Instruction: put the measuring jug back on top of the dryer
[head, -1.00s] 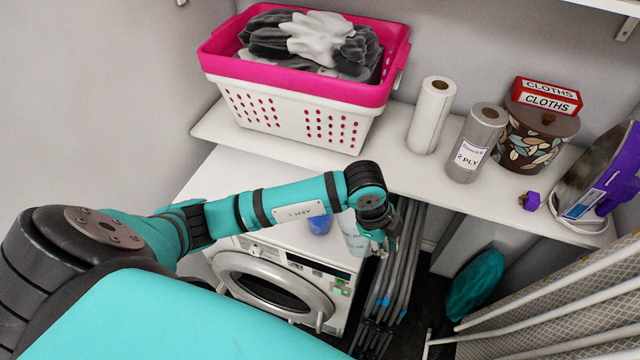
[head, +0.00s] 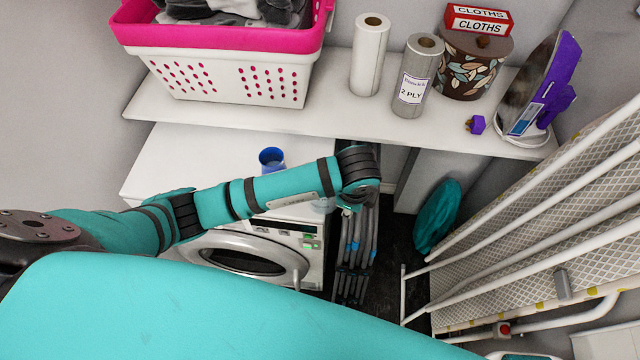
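The white dryer (head: 215,150) stands under the shelf, its top partly bare. A translucent, pale measuring jug (head: 323,206) shows in part just under my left arm, at the front right edge of the dryer top. My arm hides most of it, and I cannot tell whether it rests there or is held. My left gripper (head: 350,208) is right beside the jug, pointing down, largely hidden by its own wrist. Its fingers are too small and covered to read. My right gripper is out of view.
A blue cup (head: 271,160) stands on the dryer top. The shelf (head: 235,115) above holds a pink and white laundry basket (head: 235,75), paper rolls, a patterned tin and an iron (head: 535,95). Grey hoses (head: 360,240) hang right of the dryer; an ironing board (head: 540,220) leans further right.

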